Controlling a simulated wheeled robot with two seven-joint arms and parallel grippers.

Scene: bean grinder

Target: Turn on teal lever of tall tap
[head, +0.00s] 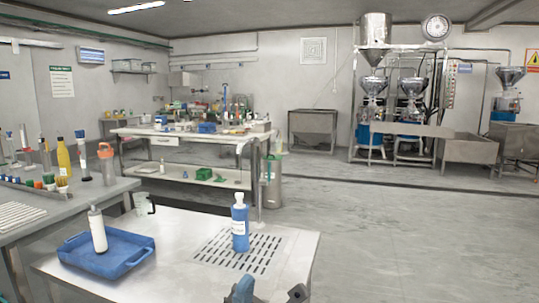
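I cannot make out a tall tap with a teal lever for certain anywhere in the head view. A blue-grey piece (243,289) and a dark rounded piece (298,293) poke up at the bottom edge, in front of the near table. They are cut off by the frame, and I cannot tell what they belong to. No gripper fingers show on either side.
The near steel table (185,222) holds a blue tray (130,262) with a white bottle (97,229), and a blue bottle (240,222) on a slotted grate. A cluttered bench (185,137) stands behind. Open floor (400,230) lies to the right, before the grinding machines (400,90).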

